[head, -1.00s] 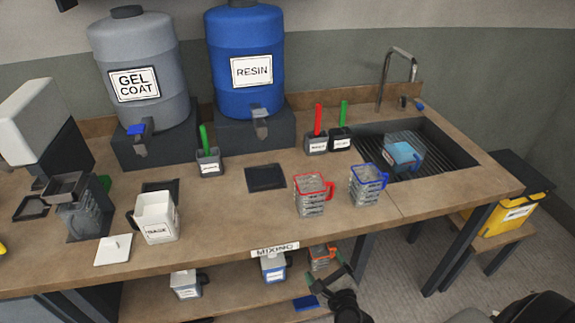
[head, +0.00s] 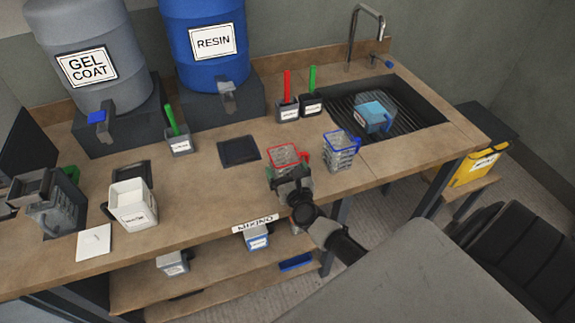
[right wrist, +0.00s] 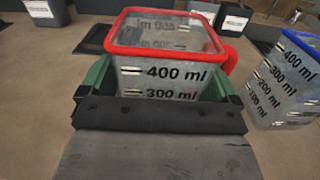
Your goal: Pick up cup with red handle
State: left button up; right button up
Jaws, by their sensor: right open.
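The clear measuring cup with red rim and red handle (head: 284,152) stands on the bench near its front edge. My right gripper (head: 288,178) is at its near side and partly covers it in the head view. In the right wrist view the cup (right wrist: 165,62) is right ahead, upright, its handle to the right. The open green fingers (right wrist: 157,82) show at its left and right sides. How far they reach along the cup is partly hidden by the gripper body. My left gripper is not in view.
A clear cup with blue rim (head: 341,150) stands close to the right; it shows in the right wrist view (right wrist: 288,80). A dark square pad (head: 239,151) lies behind left. A white container (head: 133,203) is further left. The sink (head: 410,105) holds a blue cup (head: 374,115).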

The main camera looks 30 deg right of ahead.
jog(key=shift+x, duration=0.9)
jog(key=shift+s, duration=0.15)
jog(key=c, duration=0.7)
